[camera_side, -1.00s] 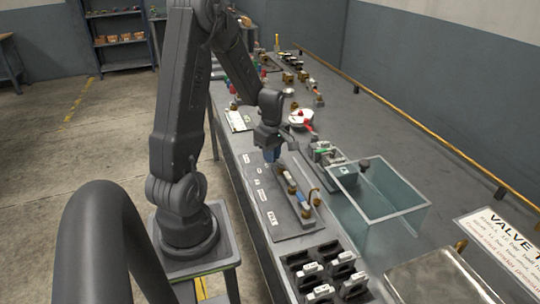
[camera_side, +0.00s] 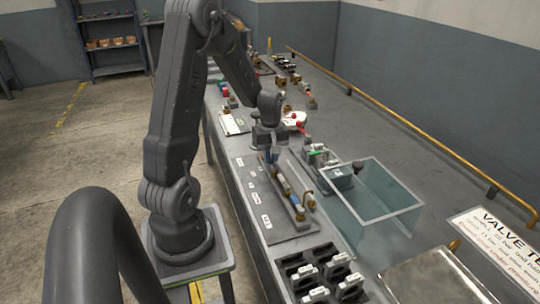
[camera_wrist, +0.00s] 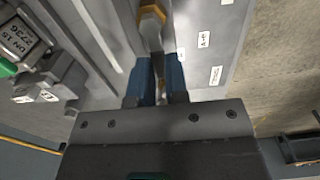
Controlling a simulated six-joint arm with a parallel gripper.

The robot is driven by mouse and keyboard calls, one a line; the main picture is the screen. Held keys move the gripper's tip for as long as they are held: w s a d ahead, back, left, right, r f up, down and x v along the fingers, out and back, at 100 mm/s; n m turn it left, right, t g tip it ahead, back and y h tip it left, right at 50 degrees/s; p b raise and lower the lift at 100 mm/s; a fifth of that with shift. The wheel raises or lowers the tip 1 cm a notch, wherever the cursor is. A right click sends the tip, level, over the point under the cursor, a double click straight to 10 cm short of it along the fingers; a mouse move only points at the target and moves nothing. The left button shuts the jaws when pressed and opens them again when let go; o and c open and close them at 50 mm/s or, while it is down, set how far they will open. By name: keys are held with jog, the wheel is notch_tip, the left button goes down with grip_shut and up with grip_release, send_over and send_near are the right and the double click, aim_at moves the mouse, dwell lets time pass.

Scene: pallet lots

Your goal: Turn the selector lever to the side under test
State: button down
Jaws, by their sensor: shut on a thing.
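My gripper (camera_side: 268,156) is low at the far end of a grey plate (camera_side: 262,222) on the bench. In the wrist view its two blue fingertips (camera_wrist: 161,82) close around a thin metal part, apparently the selector lever (camera_wrist: 158,55). The fingers hide most of its lower end. A brass hex fitting (camera_wrist: 152,17) lies just beyond the fingertips. In the side view a row of fittings (camera_side: 289,190) with blue and brass parts runs along the plate, near side from my gripper. Which way the lever points cannot be made out.
A valve with a green handle and a tag (camera_wrist: 22,42) stands to the left in the wrist view. A clear open tank (camera_side: 400,216) is right of the plate. A black rack with several labelled parts (camera_side: 322,275) is in front. White labels (camera_wrist: 204,40) lie on the plate.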

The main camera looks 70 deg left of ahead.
jog(key=c, duration=1.1)
grip_release()
notch_tip(320, 180, up, 14)
jog(key=shift+f, duration=0.1)
jog(key=d+r+m+t+y, duration=0.1)
jog(key=d+r+m+t, duration=0.3)
jog(key=d+m, duration=0.85)
jog(key=s+d+m, duration=0.1)
jog(key=s+d, duration=0.1)
jog(key=d, duration=0.2)
jog(key=s+d+r+m+t, duration=0.1)
jog(key=s+d+m, duration=0.1)
jog(key=d, duration=0.3)
jog(key=s+d+r+m+h, duration=0.1)
jog(key=s+d+m, duration=0.1)
jog(key=d, duration=0.3)
jog(key=shift+s+d+t, duration=0.2)
jog(key=shift+s+t, duration=0.1)
jog(key=shift+s, duration=0.55)
